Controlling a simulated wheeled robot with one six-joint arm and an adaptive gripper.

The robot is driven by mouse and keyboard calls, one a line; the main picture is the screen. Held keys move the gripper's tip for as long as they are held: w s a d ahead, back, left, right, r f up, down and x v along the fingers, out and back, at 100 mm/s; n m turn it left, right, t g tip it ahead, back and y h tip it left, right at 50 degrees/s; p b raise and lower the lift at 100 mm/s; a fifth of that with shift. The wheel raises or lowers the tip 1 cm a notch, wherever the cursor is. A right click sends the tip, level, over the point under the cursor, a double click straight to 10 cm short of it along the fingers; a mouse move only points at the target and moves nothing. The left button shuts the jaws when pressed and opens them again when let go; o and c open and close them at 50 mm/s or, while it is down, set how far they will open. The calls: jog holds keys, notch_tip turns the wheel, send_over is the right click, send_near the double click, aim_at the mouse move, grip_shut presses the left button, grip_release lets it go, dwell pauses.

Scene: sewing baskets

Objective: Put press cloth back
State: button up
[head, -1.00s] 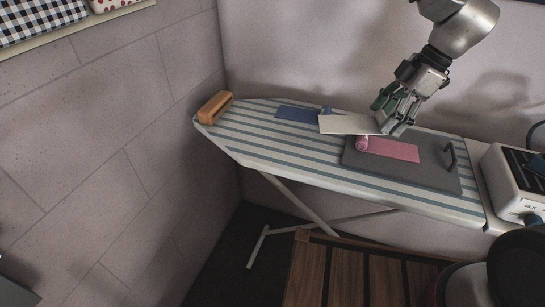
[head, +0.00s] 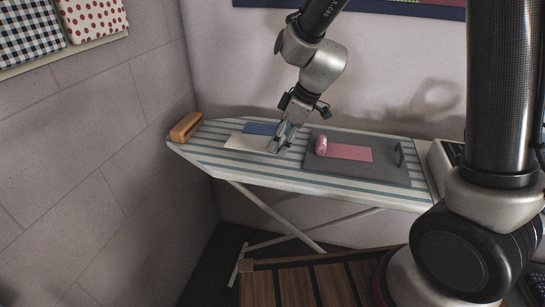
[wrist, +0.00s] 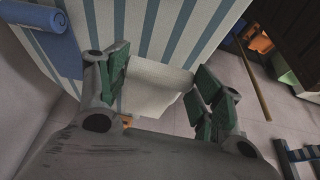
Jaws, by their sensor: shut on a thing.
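The press cloth, a flat off-white sheet (head: 247,143), is over the left part of the striped ironing board (head: 215,159), in front of a blue cloth (head: 262,128). My gripper (head: 279,144) is shut on its right edge. In the wrist view the cloth (wrist: 153,88) shows between the green-padded fingers of my gripper (wrist: 162,75). I cannot tell whether the cloth touches the board. The blue cloth (wrist: 60,48) also shows there, with its rolled end.
A grey pad (head: 381,173) with a handle lies on the board's right part, bearing a partly rolled pink cloth (head: 348,152). A wooden block (head: 186,127) sits at the board's left tip. A wooden slatted top (head: 303,283) stands in front. Walls lie behind and left.

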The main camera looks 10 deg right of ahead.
aim_at(278, 163)
jog(key=shift+d+f, duration=0.1)
jog(key=shift+f, duration=2.7)
jog(key=o, duration=0.9)
jog(key=shift+f, duration=0.1)
jog(key=shift+c, duration=0.2)
jog(key=v, duration=1.1)
jog(key=s+d+r+m+t+h, duration=0.1)
jog(key=s+d+r+m, duration=0.3)
jog(key=d, duration=0.3)
jog(key=s+d+r+m+t, duration=0.1)
jog(key=s+d+r+m, duration=0.1)
jog(key=s+d+r, duration=0.3)
jog(key=s+d+r+m+h, duration=0.3)
jog(key=s+d+m, duration=0.5)
jog(key=s+d, duration=0.2)
jog(key=shift+s+d+r+t, duration=0.3)
jog(key=shift+d+r, duration=0.05)
jog(key=shift+d, duration=0.4)
